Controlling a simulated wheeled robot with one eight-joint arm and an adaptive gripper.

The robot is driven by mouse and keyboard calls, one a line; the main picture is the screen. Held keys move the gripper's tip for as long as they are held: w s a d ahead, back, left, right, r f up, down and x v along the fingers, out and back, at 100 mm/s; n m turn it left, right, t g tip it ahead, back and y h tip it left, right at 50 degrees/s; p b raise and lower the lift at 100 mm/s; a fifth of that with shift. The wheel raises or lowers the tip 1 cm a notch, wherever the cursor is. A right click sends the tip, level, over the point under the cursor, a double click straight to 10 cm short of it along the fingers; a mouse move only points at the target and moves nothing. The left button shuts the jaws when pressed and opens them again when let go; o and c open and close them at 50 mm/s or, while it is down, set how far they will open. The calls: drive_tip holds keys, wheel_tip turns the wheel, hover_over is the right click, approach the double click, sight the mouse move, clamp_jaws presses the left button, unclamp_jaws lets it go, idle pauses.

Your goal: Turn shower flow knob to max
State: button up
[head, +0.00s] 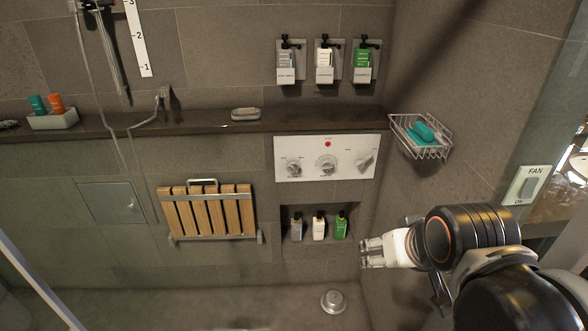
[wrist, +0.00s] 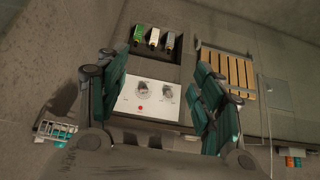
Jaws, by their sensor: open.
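A white shower control panel (head: 310,146) is on the back wall under the ledge, with a left knob (head: 293,168), a middle dial (head: 327,165) and a right knob (head: 366,160). The labels are too small to read, so I cannot tell which is flow. A red dot (head: 327,144) sits above the middle dial. My gripper (head: 370,254) is open and empty, pointing left, below the panel in the picture. In the wrist view, upside down, the panel (wrist: 130,105) shows between the spread fingers (wrist: 158,75). The middle dial (wrist: 143,88) and left knob (wrist: 168,92) show; the right knob is hidden there.
A niche with several bottles (head: 319,227) is below the panel, a folded wooden seat (head: 208,212) to its left. A wire basket (head: 420,137) juts from the right wall near my arm. Dispensers (head: 324,60) hang above the ledge (head: 200,127). Space before the panel looks clear.

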sight(293, 167)
drive_tip(key=w+a+r+n+t+y, duration=0.15)
drive_tip(key=w+a, duration=0.35)
drive_tip(key=w, duration=0.7)
drive_tip(key=w+a+r+t+y+b, duration=0.1)
drive_tip(key=w+a+r+t+y, duration=0.3)
drive_tip(key=w, duration=0.7)
drive_tip(key=w+a+f+n+t, duration=0.15)
drive_tip(key=w+a, duration=0.45)
drive_tip(key=w, duration=0.6)
drive_tip(key=w+f+m+t+h, duration=0.2)
drive_tip(key=w+f+t, duration=0.1)
drive_tip(key=w+f, duration=0.6)
wheel_tip(293, 167, down, 16)
drive_tip(key=w+d+f+m+h, duration=0.1)
drive_tip(key=w+m+h, duration=0.1)
drive_tip(key=m+h, duration=0.15)
drive_tip(key=shift+t, duration=0.4)
drive_tip(key=w+b, duration=0.4)
drive_tip(key=w, duration=0.8)
drive_tip(key=shift+w+r, duration=0.1)
drive_tip(key=shift+r, duration=0.05)
drive_tip(key=shift+w+r+b, duration=0.1)
drive_tip(key=shift+w+b, duration=0.25)
drive_tip(key=shift+w, duration=0.4)
drive_tip(key=c, duration=1.1)
